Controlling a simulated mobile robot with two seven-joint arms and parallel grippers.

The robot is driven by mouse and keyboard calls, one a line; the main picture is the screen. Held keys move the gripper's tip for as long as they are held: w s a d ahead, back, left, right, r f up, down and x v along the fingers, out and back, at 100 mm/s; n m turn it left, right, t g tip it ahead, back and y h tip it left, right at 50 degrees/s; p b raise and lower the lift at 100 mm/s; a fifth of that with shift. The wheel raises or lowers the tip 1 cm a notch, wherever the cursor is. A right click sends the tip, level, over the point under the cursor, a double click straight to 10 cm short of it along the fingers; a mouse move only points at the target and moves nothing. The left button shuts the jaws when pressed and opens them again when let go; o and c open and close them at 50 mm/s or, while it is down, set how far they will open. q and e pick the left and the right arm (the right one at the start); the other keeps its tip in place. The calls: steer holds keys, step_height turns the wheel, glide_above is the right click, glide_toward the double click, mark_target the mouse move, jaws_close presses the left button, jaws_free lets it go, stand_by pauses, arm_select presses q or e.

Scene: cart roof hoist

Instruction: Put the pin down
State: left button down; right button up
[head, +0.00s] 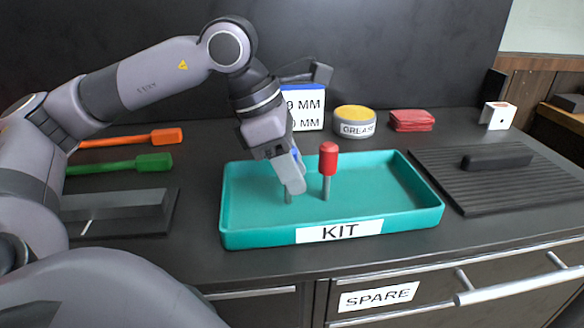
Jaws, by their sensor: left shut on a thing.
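The teal KIT tray (400,217) stands on the dark worktop. My left gripper (291,178) points down over the left half of the tray and is shut on a pin. The gripper hides most of this pin. A short grey shaft (288,197) shows below the fingers, and a bit of blue shows beside them. I cannot tell whether the shaft touches the tray floor. A red-headed pin (328,160) with a grey shaft stands upright in the tray, just right of the gripper. My right gripper is not in view.
Behind the tray are a GREASE tin (354,122), red cloths (411,120) and a sign (305,108). A ribbed dark mat with a black handle (497,158) lies right. Orange (165,136) and green (153,162) handled tools lie left. The tray's right half is clear.

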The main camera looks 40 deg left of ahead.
arm_select(q)
steer(key=c, duration=0.8)
jaws_free()
steer(key=shift+r+p, duration=0.3)
steer(key=shift+p, duration=0.15)
steer(key=v, duration=1.1)
steer(key=shift+s+r+p, duration=0.1)
steer(key=shift+r+p, duration=0.25)
steer(key=shift+p, duration=0.05)
